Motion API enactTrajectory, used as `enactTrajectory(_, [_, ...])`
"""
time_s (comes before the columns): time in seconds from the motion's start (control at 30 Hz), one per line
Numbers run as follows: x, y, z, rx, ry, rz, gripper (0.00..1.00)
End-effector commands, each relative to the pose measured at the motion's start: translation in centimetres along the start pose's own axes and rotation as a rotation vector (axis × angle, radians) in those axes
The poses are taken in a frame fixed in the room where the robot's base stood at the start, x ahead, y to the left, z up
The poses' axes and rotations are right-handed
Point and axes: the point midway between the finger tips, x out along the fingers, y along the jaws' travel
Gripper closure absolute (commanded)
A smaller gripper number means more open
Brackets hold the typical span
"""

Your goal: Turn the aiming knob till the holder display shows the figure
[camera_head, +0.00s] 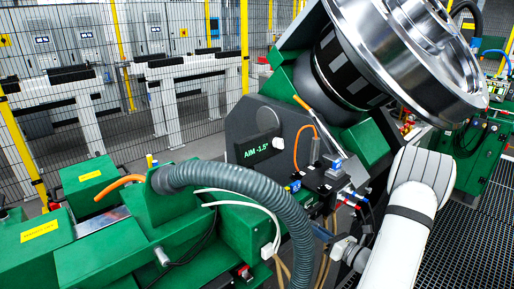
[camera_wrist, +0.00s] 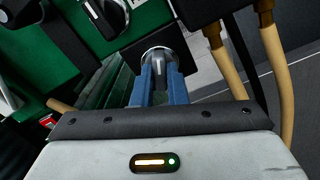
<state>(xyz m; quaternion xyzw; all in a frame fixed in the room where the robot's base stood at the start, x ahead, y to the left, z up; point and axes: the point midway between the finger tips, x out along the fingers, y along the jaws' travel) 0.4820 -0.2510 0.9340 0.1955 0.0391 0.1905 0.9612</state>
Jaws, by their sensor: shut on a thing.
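The holder display (camera_head: 262,149) is a dark panel on the grey holder plate, with green figures reading "AIM -1.5°". In the wrist view the knob (camera_wrist: 158,53) is round, with a pale rim and a grey grip bar, on a dark plate. My gripper (camera_wrist: 162,70) has its two blue fingers at either side of the knob's grip bar and is shut on it. The fingers hide the lower part of the knob. In the head view my white arm comes in from the lower right; the knob is not clearly seen there.
A second dark knob (camera_wrist: 108,14) sits on the green panel at the upper left. Tan hoses (camera_wrist: 277,75) run close at the right. In the head view a grey corrugated hose (camera_head: 235,178) arches over the green machine, and a large steel wheel (camera_head: 415,50) hangs above.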

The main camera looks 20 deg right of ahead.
Motion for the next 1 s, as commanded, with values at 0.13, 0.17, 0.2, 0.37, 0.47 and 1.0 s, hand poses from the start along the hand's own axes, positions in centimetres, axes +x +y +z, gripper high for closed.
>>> enactTrajectory(0.13, [0.04, -0.01, -0.02, 0.000, 0.000, 0.001, 1.00])
enactTrajectory(0.17, [0.05, 0.00, -0.02, 0.000, 0.000, 0.001, 1.00])
enactTrajectory(0.2, [0.06, 0.00, -0.02, 0.000, 0.000, 0.001, 1.00])
enactTrajectory(0.37, [0.06, 0.08, 0.12, 0.025, 0.000, 0.001, 1.00])
enactTrajectory(0.47, [0.05, 0.15, 0.23, 0.076, 0.000, 0.001, 1.00])
enactTrajectory(1.0, [0.05, 0.10, 0.15, 0.371, 0.001, 0.001, 1.00])
